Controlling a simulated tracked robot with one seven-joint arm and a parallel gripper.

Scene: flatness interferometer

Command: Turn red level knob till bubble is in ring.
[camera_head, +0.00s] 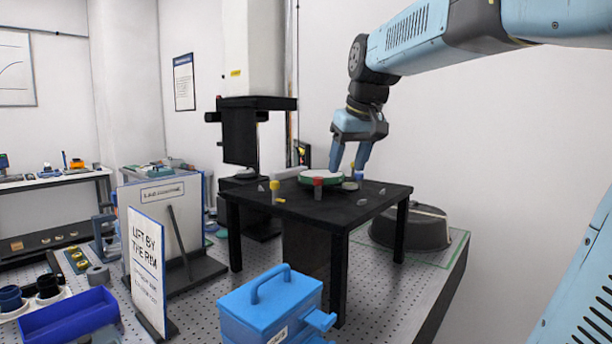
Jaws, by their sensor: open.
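The red level knob (318,187) stands near the middle of the black table (345,212), in front of a round green-rimmed disc with a pale top (321,177). A small round pale piece (350,185) lies just right of the disc; I cannot tell whether it is the bubble level, and no bubble or ring can be made out. My gripper (349,172) points down above the table, behind and right of the red knob. Its two blue fingers are apart, with nothing visibly held between them. The fingers do not touch the red knob.
A yellow knob (275,189) stands on the table's left, and a blue knob (359,175) lies close to my right fingertip. A black and white column instrument (256,100) rises behind. A blue case (270,305) stands in front, and a black tub (411,229) sits right.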

